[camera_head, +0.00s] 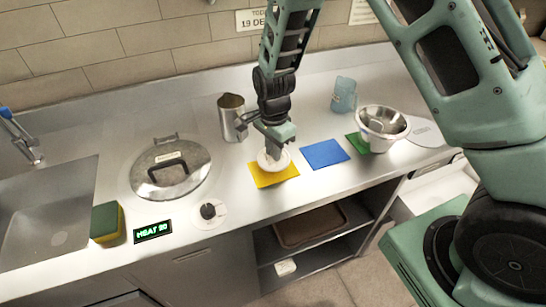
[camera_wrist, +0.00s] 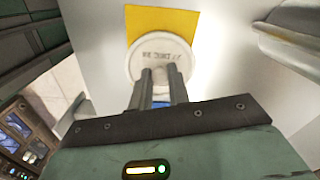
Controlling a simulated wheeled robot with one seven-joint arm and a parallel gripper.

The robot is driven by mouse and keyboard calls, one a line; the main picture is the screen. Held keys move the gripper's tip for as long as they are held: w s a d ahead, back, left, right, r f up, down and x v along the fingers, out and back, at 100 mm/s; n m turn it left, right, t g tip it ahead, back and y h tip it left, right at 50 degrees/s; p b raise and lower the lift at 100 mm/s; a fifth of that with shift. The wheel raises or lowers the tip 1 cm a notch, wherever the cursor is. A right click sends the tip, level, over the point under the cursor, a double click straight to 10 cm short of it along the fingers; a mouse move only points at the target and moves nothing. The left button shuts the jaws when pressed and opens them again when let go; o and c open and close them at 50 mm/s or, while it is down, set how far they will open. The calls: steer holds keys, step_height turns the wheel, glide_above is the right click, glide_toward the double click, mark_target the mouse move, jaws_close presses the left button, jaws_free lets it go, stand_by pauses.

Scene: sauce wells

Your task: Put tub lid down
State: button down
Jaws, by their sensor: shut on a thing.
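The white round tub lid (camera_head: 270,163) is under my gripper, over the back part of the yellow mat (camera_head: 275,178). In the wrist view the lid (camera_wrist: 163,60) shows its flat face with small dark lettering and overlaps the near edge of the yellow mat (camera_wrist: 160,20). My gripper (camera_head: 274,147) points down and is shut on the lid; its fingers (camera_wrist: 160,78) meet the lid's near part in the wrist view. The fingers hide part of the lid. I cannot tell whether the lid touches the mat.
A blue mat (camera_head: 324,154) lies bare to the right. A metal bowl (camera_head: 383,127) stands by a green mat (camera_head: 357,143). A metal pitcher (camera_head: 232,118) and bluish tub (camera_head: 344,95) stand behind. A lidded pan (camera_head: 170,168), knobbed white disc (camera_head: 210,214) and sponge (camera_head: 106,221) are left.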

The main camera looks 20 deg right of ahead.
steer(key=shift+f+p, duration=0.4)
steer(key=shift+f, duration=1.6)
steer(key=shift+f, duration=0.15)
steer(key=c, duration=1.3)
jaws_free()
